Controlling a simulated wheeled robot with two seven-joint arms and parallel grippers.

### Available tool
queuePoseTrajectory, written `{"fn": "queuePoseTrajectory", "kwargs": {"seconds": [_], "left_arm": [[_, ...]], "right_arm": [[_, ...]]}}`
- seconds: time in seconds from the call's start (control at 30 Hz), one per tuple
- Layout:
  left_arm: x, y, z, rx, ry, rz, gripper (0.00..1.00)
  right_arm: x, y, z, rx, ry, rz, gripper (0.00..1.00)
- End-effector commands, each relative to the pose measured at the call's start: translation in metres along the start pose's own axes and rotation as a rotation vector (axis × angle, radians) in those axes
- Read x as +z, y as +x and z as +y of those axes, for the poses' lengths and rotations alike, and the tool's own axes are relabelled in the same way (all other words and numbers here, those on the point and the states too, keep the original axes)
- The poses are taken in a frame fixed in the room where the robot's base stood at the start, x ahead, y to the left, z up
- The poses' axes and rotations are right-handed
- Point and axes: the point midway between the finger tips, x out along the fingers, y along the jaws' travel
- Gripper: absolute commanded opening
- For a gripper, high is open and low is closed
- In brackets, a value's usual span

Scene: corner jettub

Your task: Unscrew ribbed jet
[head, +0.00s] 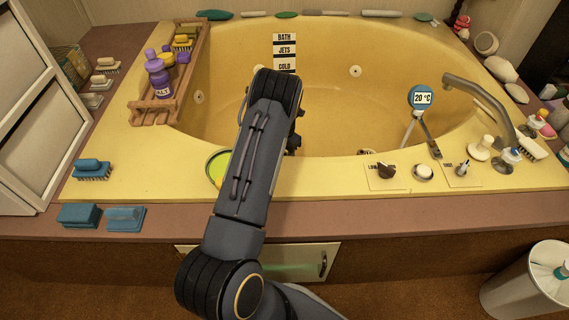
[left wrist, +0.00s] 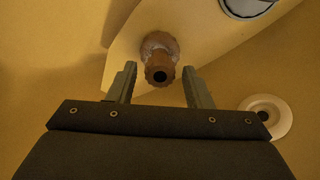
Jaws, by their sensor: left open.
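The ribbed jet (left wrist: 160,52) is a brown, rusty-looking nozzle with a dark hole, standing out from a pale yellow panel in the left wrist view. My left gripper (left wrist: 158,68) is open, one finger on each side of the jet's near end. Gaps show between the fingers and the jet, and nothing is gripped. In the head view my left arm reaches into the tub and hides the jet and most of the gripper. My right gripper is not in view.
A round pale fitting (left wrist: 265,115) sits right of my left gripper. The yellow tub (head: 325,110) has a wooden bottle rack (head: 155,105) at left, and a faucet (head: 485,95) and a thermometer (head: 421,97) at right. A green-yellow round item (head: 217,166) lies beside my arm.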

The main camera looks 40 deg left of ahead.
Motion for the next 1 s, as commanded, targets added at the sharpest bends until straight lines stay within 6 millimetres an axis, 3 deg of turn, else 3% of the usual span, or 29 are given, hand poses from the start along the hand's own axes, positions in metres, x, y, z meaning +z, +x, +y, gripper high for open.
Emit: {"fn": "queuePoseTrajectory", "kwargs": {"seconds": [0.1,0.4,0.53,0.8,1.0], "left_arm": [[0.0000,-0.0001,0.0000,0.000,0.000,0.000,0.44],[0.0001,-0.0003,-0.0001,0.000,0.000,0.000,0.07],[0.0002,-0.0013,-0.0003,0.001,-0.085,0.001,0.07],[0.0001,-0.0013,-0.0005,0.001,-0.501,0.001,0.07],[0.0001,-0.0007,-0.0002,0.000,-0.527,0.000,0.07]], "right_arm": [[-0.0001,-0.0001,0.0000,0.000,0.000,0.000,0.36],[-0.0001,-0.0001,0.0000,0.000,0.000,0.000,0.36],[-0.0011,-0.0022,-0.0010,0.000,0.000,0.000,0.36],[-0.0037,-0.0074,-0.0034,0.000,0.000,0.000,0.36],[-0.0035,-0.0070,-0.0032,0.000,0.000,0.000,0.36]]}}
